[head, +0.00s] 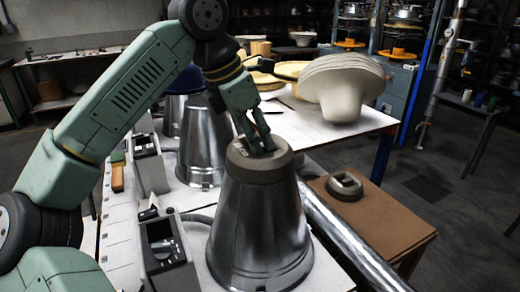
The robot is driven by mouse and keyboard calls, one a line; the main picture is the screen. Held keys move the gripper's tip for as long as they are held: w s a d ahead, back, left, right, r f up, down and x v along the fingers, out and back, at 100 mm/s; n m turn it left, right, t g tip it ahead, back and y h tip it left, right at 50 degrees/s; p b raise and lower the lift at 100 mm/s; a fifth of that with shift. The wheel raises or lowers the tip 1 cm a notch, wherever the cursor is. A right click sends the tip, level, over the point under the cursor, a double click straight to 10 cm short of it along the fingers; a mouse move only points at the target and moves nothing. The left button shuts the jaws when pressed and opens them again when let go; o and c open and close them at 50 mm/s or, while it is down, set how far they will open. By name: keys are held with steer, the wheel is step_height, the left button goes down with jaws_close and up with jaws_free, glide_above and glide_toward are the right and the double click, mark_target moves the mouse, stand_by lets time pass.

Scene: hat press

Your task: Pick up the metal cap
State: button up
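A round grey-brown cap (283,162), which looks like the metal cap, sits on top of a shiny tapered metal vessel (258,225) in the middle of the head view. My gripper (259,146) points down with its fingertips at the middle of the cap's top. The fingers cover part of the recess there. I cannot tell whether they grip anything or how far apart they are. A second, similar grey piece (344,186) lies on a low brown table to the right.
Another metal vessel (203,145) stands behind, to the left. Control boxes (166,250) stand left of the front vessel. A thick metal pipe (345,235) runs along its right side. A white table (320,128) with stacked pale hat shapes (342,85) is behind.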

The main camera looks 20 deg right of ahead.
steer(key=shift+d+f, duration=0.15)
steer(key=shift+f, duration=0.35)
jaws_close()
steer(key=shift+w+r, duration=0.1)
steer(key=shift+r, duration=0.05)
stand_by(0.4)
